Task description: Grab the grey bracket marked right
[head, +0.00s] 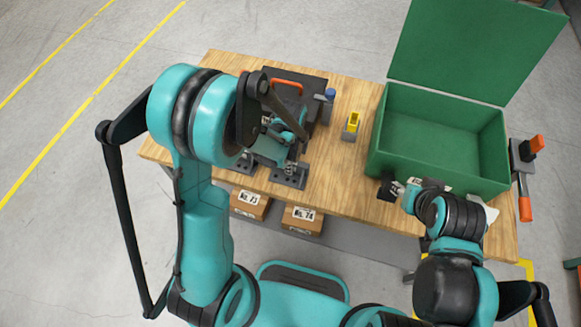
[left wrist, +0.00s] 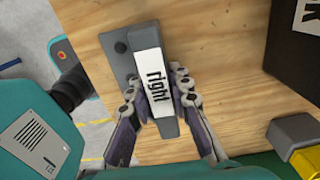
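The grey bracket marked right (left wrist: 150,80) lies on the wooden table in the left wrist view. It has a flat plate with a dark hole and a raised part with a white label. The fingers of my left gripper (left wrist: 157,88) stand on either side of the raised part, very close to it. I cannot tell whether they press on it. In the head view my left gripper (head: 291,160) is above a dark bracket (head: 290,178) near the table's front edge. A second dark bracket (head: 243,166) lies left of it. My right gripper (head: 398,189) is small and its opening is unclear.
An open green box (head: 440,135) stands on the right. A black case (head: 305,78) with an orange handle is behind my left gripper.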

